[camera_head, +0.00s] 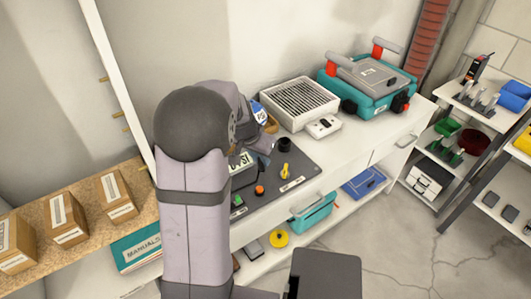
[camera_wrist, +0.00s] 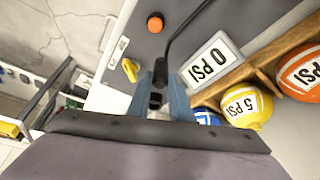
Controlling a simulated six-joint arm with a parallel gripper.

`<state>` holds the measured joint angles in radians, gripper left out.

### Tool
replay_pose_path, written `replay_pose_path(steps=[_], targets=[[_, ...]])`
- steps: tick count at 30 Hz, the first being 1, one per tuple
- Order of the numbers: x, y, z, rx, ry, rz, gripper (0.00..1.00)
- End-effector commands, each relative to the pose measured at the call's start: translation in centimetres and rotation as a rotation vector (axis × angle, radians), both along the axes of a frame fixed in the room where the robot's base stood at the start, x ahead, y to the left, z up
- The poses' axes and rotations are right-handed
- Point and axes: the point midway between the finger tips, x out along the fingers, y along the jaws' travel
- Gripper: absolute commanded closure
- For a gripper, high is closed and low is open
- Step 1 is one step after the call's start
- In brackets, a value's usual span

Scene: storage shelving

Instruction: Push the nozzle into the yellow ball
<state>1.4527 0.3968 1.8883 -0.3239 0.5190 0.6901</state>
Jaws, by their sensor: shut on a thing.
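The yellow ball (camera_wrist: 246,108), marked 5 PSI, sits in a wooden rack at the right of the wrist view. In the head view my arm hides it. My gripper (camera_wrist: 160,82) is shut on the black nozzle (camera_wrist: 158,72), which shows between the blue-grey fingers. A black hose curves from the nozzle toward the top of the wrist view. The nozzle is apart from the yellow ball, which lies to the right of the fingers. A display (camera_wrist: 209,62) reading 0 PSI lies between the hose and the rack.
An orange ball (camera_wrist: 302,74) and a blue ball (camera_wrist: 207,117) flank the yellow ball. The dark mat holds an orange button (camera_head: 259,190), a yellow part (camera_head: 286,171) and a black knob (camera_head: 284,144). A vented white box (camera_head: 300,101) stands to the right.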

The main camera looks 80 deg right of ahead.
Motion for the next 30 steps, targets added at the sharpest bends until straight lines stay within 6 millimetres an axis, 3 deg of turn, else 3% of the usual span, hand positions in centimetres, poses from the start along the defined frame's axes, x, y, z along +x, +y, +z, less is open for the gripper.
replay_pose_path(steps=[8, 14, 20, 30], targets=[[0.3, 0.7, 0.1, -0.001, 0.000, 0.001, 1.00], [0.8, -0.4, 1.2, -0.003, 0.002, 0.018, 1.00], [2.6, -3.5, 3.9, -0.001, 0.008, 0.068, 1.00], [7.9, -10.2, 9.2, 0.003, 0.016, 0.214, 1.00]])
